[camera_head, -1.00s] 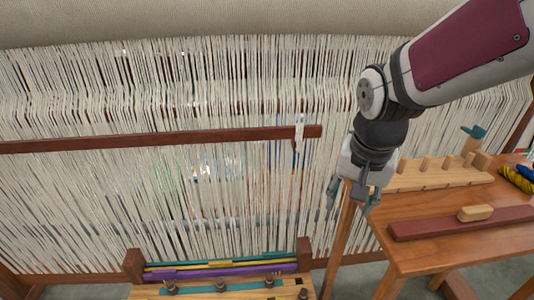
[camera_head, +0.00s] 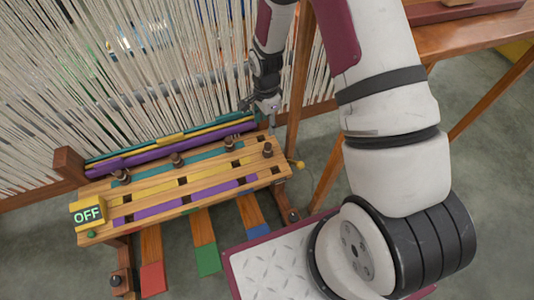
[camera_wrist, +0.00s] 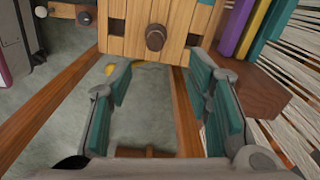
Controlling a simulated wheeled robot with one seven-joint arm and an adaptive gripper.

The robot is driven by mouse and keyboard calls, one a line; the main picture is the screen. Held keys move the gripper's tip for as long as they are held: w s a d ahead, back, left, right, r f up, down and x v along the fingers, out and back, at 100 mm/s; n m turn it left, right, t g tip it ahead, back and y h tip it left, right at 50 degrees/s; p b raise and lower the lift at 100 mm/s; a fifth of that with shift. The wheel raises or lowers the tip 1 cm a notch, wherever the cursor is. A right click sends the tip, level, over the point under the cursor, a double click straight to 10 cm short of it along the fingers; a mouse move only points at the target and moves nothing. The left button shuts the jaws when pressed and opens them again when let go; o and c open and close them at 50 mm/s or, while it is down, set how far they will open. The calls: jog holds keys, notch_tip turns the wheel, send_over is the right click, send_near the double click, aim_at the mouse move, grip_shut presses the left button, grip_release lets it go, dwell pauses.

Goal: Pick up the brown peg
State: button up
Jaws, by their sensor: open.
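Several brown pegs stand upright in the striped wooden board in the head view, among them the right-end peg (camera_head: 267,149), another peg (camera_head: 229,143) and a left peg (camera_head: 121,176). My gripper (camera_head: 259,107) is above the board's right end, apart from the pegs. In the wrist view my gripper (camera_wrist: 160,72) is open and empty, with teal pads on both fingers. One brown peg (camera_wrist: 155,38) shows beyond the fingertips, in line with the gap between them. It appears to be the right-end peg.
The loom's pale threads (camera_head: 60,70) rise close behind the board. A yellow OFF box (camera_head: 88,214) sits at its left end. Coloured pedals (camera_head: 207,258) lie below. A wooden table (camera_head: 465,35) stands at upper right. Open air surrounds my gripper above the board.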

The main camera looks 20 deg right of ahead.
aim_at(268, 145)
notch_tip(268, 145, down, 9)
jog(key=b, duration=0.3)
jog(key=shift+s+f, duration=0.1)
jog(key=shift+s+d+f+b, duration=0.15)
jog(key=shift+f+b, duration=0.6)
jog(key=shift+f, duration=0.6)
jog(key=shift+s+d+f+b, duration=0.1)
jog(key=shift+f+b, duration=0.6)
jog(key=shift+f, duration=0.6)
jog(key=c, duration=1)
